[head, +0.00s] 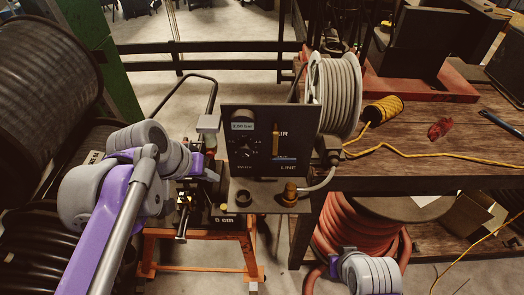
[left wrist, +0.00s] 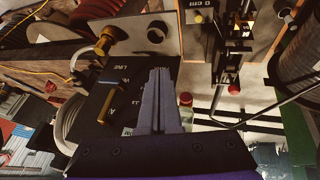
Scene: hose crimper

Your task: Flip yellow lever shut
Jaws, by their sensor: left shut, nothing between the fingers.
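The yellow lever (head: 275,138) stands upright on the face of a dark control panel (head: 259,168), right of its dial, in the head view. In the left wrist view the lever (left wrist: 108,106) shows as a slanting tan-yellow bar on the panel, left of my fingers. My left gripper (left wrist: 159,76) is shut and empty, its grey fingers in front of the panel and apart from the lever in the picture. I cannot tell its distance from the panel. In the head view my left arm's wrist hides most of this gripper. My right gripper is not in view.
A metal plate (head: 240,190) with a brass fitting (head: 290,190) lies below the panel. A hose reel (head: 335,95) stands on the wooden bench (head: 470,150) at the right. A large black hose reel (head: 45,75) is at the left. An orange stand (head: 200,235) is below.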

